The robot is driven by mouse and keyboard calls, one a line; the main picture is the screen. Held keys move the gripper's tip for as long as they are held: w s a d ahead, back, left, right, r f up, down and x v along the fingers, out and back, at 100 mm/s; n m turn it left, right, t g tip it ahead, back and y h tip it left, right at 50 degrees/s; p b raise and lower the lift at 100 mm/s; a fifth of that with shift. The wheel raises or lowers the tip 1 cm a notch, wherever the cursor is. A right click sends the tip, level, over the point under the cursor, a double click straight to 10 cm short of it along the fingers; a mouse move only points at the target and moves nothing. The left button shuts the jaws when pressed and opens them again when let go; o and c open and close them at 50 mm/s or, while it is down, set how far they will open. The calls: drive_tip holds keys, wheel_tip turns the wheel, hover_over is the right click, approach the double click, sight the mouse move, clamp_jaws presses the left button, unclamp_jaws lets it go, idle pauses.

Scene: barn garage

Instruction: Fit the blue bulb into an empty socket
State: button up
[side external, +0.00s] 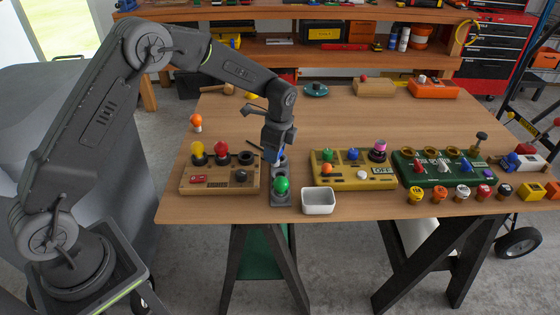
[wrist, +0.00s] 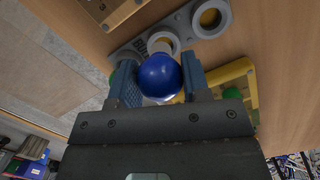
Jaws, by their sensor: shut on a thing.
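My gripper (side external: 279,154) points down over the grey socket strip (side external: 282,199), which stands between the wooden panel and the yellow panel. In the wrist view, my gripper (wrist: 161,82) is shut on the blue bulb (wrist: 160,77), with a finger on each side. The strip (wrist: 185,33) shows behind the bulb with ringed sockets. One socket (wrist: 210,18) looks empty; another is partly hidden by the bulb. A green bulb (side external: 281,185) sits at the strip's near end. Whether the blue bulb touches a socket, I cannot tell.
The wooden panel (side external: 215,186) holds a yellow and a red bulb and has an empty dark socket (side external: 246,158). Right are a white bowl (side external: 318,202), the yellow panel (side external: 345,182) and a green panel (side external: 440,179) with several open sockets. An orange bulb (side external: 196,122) stands behind.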

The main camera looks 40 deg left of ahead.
drive_tip(key=s+a+r, duration=0.4)
drive_tip(key=a+r, duration=0.2)
drive_tip(key=a, duration=0.3)
drive_tip(key=shift+w+a+f, duration=0.15)
drive_tip(key=shift+w+f, duration=0.15)
drive_tip(key=shift+f, duration=1)
drive_tip(key=shift+w+a+f, duration=0.2)
drive_tip(key=shift+w+f, duration=0.1)
drive_tip(key=shift+f, duration=1.05)
drive_tip(key=shift+w+a+f, duration=0.15)
drive_tip(key=shift+w+f, duration=0.15)
drive_tip(key=shift+f, duration=1)
drive_tip(key=shift+f, duration=0.6)
drive_tip(key=o, duration=0.6)
drive_tip(key=shift+r, duration=0.1)
drive_tip(key=shift+w+d+r, duration=0.1)
drive_tip(key=shift+d+r, duration=0.1)
drive_tip(key=shift+r, duration=1.6)
drive_tip(key=shift+w+d+r, duration=0.1)
drive_tip(key=shift+d+r, duration=0.1)
drive_tip(key=shift+r, duration=1.6)
drive_tip(key=shift+w+d+r, duration=0.1)
drive_tip(key=shift+d+r, duration=0.1)
drive_tip(key=shift+r, duration=1.6)
